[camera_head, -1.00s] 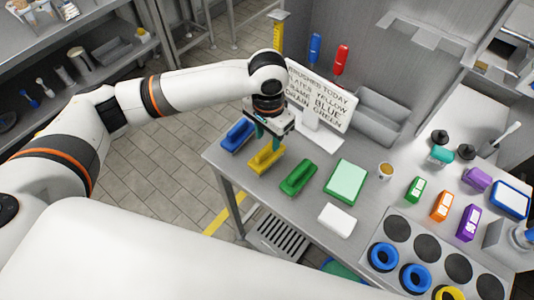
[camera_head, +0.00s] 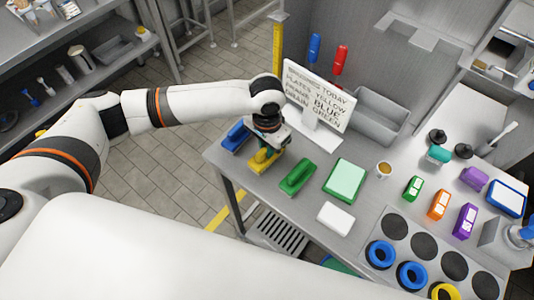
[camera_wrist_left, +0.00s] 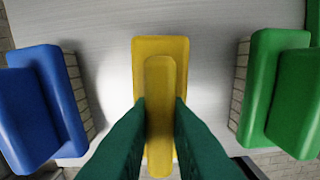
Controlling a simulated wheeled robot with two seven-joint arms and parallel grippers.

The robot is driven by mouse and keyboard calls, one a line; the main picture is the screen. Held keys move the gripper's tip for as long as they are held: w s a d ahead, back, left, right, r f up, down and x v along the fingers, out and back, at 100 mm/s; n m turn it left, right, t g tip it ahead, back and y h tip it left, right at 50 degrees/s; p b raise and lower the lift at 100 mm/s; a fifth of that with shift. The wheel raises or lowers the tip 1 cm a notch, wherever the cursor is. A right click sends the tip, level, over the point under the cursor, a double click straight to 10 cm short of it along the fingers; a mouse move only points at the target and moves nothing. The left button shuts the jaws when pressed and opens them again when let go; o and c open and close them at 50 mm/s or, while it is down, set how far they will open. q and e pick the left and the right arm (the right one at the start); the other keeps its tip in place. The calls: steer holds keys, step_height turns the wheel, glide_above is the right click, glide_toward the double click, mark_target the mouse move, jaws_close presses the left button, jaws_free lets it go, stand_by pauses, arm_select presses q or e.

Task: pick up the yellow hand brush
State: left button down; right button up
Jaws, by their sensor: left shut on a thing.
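The yellow hand brush (camera_head: 264,161) lies on the metal table between a blue brush and a green brush. In the left wrist view the yellow brush (camera_wrist_left: 160,55) runs up the middle, with its raised handle between the two green fingers. My left gripper (camera_head: 266,148) is down over it. In the left wrist view the left gripper (camera_wrist_left: 160,110) is shut on the handle, one finger on each side. The brush appears to rest on the table still. My right gripper is not in view.
The blue brush (camera_head: 236,136) and green brush (camera_head: 297,177) lie close on either side. A sign (camera_head: 318,98) stands behind. The table's front edge is near.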

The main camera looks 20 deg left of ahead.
arm_select(q)
step_height(320, 180, up, 10)
steer(key=shift+r+b, duration=0.1)
steer(key=shift+b, duration=0.6)
